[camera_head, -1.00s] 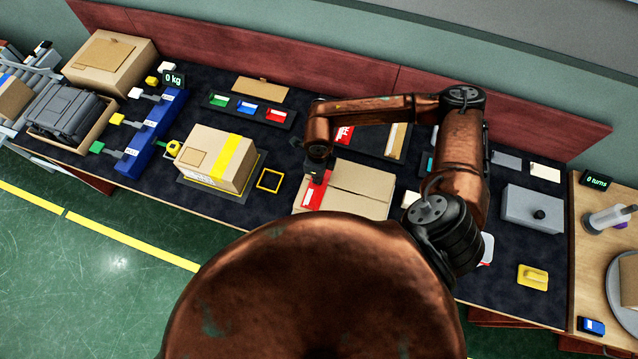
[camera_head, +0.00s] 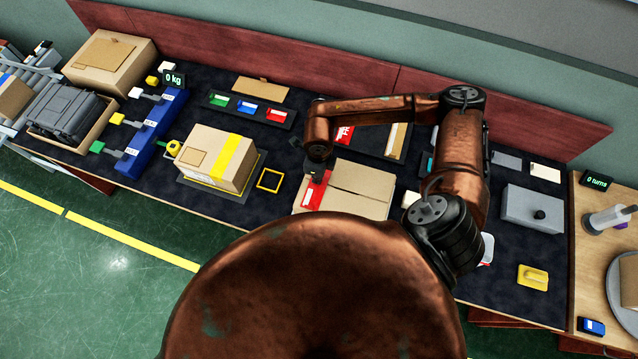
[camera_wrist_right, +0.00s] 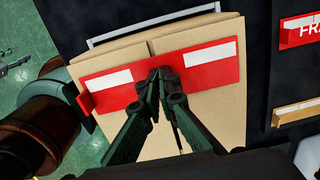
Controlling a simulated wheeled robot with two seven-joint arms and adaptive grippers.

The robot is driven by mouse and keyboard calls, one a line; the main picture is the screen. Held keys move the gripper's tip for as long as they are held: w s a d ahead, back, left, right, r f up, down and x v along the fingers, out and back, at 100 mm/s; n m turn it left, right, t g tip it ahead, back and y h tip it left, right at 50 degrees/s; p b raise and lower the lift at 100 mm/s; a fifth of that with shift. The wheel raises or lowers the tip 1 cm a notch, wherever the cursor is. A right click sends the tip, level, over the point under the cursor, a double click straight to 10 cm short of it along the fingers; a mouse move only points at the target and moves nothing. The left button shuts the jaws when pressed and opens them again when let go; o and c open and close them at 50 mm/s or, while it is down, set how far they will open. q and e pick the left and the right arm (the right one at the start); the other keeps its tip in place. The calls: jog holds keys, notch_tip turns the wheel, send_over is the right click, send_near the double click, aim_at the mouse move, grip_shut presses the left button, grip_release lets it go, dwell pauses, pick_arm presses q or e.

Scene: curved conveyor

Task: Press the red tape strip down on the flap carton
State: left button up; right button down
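The flap carton (camera_head: 362,188) lies on the dark bench top in front of me, its flaps folded flat with a seam between them. It also fills the middle of the right wrist view (camera_wrist_right: 190,45). The red tape strip (camera_wrist_right: 212,62) with white label patches lies across the carton top, and one end bends down over the carton's edge. In the head view the strip (camera_head: 313,194) shows beside my gripper. My right gripper (camera_wrist_right: 160,72) points down at the middle of the strip, fingertips together, appearing to touch it.
A taped carton (camera_head: 215,158) stands on a scale to the left, with a yellow square frame (camera_head: 270,180) between. A grey box (camera_head: 533,208) and a yellow block (camera_head: 532,277) are at the right. Racks with red pieces lie behind the flap carton.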

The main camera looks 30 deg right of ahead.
jog(key=shift+s+f, duration=0.5)
jog(key=shift+f, duration=0.25)
jog(key=shift+w+r, duration=0.1)
jog(key=shift+r, duration=0.15)
jog(key=r+p, duration=0.1)
jog(key=r, duration=0.1)
jog(key=r+p, duration=0.1)
jog(key=r, duration=0.1)
jog(key=shift+d+r+p, duration=0.2)
jog(key=shift+r+p, duration=0.05)
jog(key=shift+p, duration=0.15)
jog(key=shift+w+r, duration=0.1)
jog(key=shift+r, duration=0.55)
jog(key=shift+a, duration=0.1)
